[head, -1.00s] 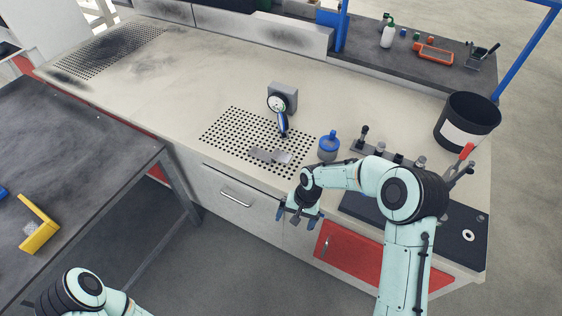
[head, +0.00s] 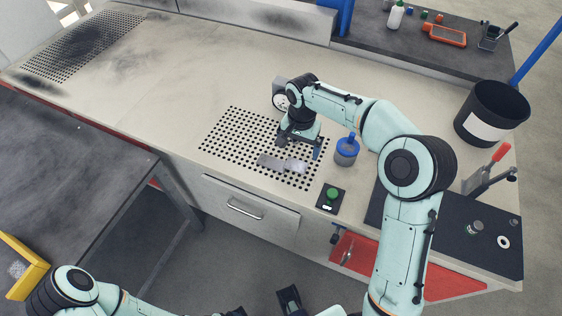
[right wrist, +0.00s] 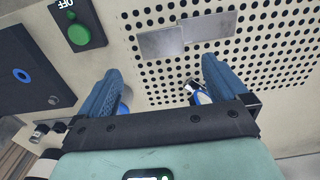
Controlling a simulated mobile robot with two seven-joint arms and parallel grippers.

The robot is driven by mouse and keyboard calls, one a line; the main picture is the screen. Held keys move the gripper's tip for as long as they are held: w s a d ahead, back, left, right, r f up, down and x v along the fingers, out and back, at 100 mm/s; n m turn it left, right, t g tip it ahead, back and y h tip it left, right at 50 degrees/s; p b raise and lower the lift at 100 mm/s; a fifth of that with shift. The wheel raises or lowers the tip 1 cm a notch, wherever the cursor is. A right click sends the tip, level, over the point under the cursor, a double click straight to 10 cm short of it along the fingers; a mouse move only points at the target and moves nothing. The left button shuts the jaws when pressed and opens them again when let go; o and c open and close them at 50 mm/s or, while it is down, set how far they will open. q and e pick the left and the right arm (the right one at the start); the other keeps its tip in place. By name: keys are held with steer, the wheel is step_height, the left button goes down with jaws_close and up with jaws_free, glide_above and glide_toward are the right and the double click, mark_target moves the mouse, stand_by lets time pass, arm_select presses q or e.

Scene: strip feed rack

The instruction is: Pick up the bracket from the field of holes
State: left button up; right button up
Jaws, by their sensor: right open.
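The bracket (head: 282,164) is a flat grey metal piece with a darker and a lighter part. It lies on the field of holes (head: 232,140), towards its front right. In the right wrist view the bracket (right wrist: 185,38) lies ahead of the fingertips, and the field of holes (right wrist: 285,75) spreads around it. My right gripper (head: 299,147) is above the field, just behind the bracket, pointing down. In the right wrist view its blue fingers (right wrist: 162,68) are wide apart with nothing between them.
A dial gauge (head: 280,101) stands partly hidden behind my right gripper. A blue-topped jar (head: 346,151) is close on the right. A green button box (head: 331,197) sits at the bench's front edge. A black bin (head: 491,112) stands farther right. The bench left of the holes is clear.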

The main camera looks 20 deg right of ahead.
mark_target(296, 165)
step_height(296, 165, down, 3)
steer(key=shift+s+f, duration=0.1)
steer(key=shift+a+f+b, duration=0.2)
steer(key=shift+f+b, duration=0.1)
steer(key=shift+f, duration=2.75)
steer(key=c, duration=1.4)
steer(key=shift+r, duration=0.15)
